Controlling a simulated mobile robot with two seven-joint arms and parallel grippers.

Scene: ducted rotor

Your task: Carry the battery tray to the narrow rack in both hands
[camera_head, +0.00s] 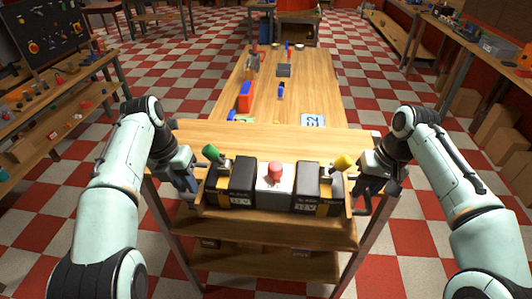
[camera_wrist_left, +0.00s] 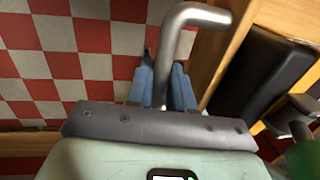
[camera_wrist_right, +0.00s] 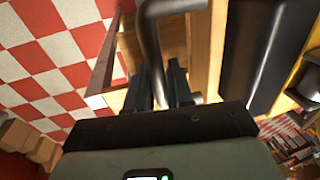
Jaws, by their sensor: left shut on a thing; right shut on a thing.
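The battery tray (camera_head: 349,201) is a wooden tray with metal side handles. It carries dark battery blocks (camera_head: 307,184) marked 12 V, a white box with a red knob (camera_head: 275,171), and green and yellow knobs. My left gripper (camera_head: 191,182) is shut on the left handle, a bent metal bar (camera_wrist_left: 196,16). My right gripper (camera_head: 363,190) is shut on the right handle (camera_wrist_right: 152,42). The tray looks level, over the near side of a wooden shelved stand (camera_head: 255,138). I cannot tell whether it touches the stand, and which piece is the narrow rack is unclear.
A long wooden table (camera_head: 310,88) extends behind the stand, with a red object (camera_head: 245,97), a blue-and-white card (camera_head: 312,120) and small parts. The stand has lower shelves (camera_head: 265,262). Workbenches line the left and right. Checkered floor is free on both sides.

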